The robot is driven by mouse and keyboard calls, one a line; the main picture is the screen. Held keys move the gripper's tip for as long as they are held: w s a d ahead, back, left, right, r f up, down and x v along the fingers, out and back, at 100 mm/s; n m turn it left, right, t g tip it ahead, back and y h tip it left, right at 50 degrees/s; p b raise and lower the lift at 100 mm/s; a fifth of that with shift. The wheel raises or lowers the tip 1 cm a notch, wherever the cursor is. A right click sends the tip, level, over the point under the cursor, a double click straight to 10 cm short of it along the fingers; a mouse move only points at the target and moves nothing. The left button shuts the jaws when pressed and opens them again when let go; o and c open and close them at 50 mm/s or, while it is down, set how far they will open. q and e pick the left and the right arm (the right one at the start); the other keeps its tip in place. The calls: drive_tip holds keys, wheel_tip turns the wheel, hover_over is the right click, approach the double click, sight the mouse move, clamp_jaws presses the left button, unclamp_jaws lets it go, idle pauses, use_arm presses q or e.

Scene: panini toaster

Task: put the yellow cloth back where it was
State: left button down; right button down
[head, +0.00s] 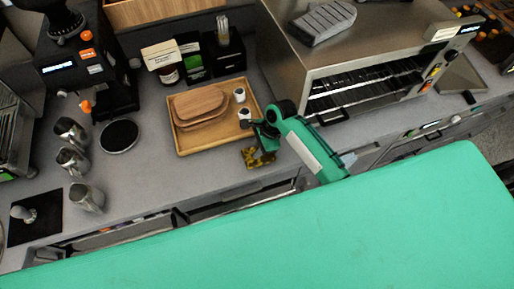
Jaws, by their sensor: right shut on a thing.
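The yellow cloth (257,158) is a small, crumpled, dark-yellow bundle near the front edge of the grey counter, just right of and in front of the wooden tray. My right gripper (262,148) reaches in from the right and is shut on the cloth from above. The gripper's fingers are small and partly hidden by the wrist. I cannot tell whether the cloth touches the counter or hangs just above it. My left gripper is not in view.
The wooden tray (184,150) holds wooden boards (200,106) and two small white shakers (240,95), close to my right gripper. A steel toaster (345,65) stands to the right. Metal jugs (72,162) and a black disc (119,136) stand left. Counter is free left of the cloth (150,185).

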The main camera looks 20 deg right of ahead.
drive_tip(key=c, duration=1.3)
unclamp_jaws()
drive_tip(key=b+v, duration=0.3)
drive_tip(key=v, duration=0.9)
drive_tip(key=shift+b, duration=0.4)
drive_tip(key=shift+r, duration=0.1)
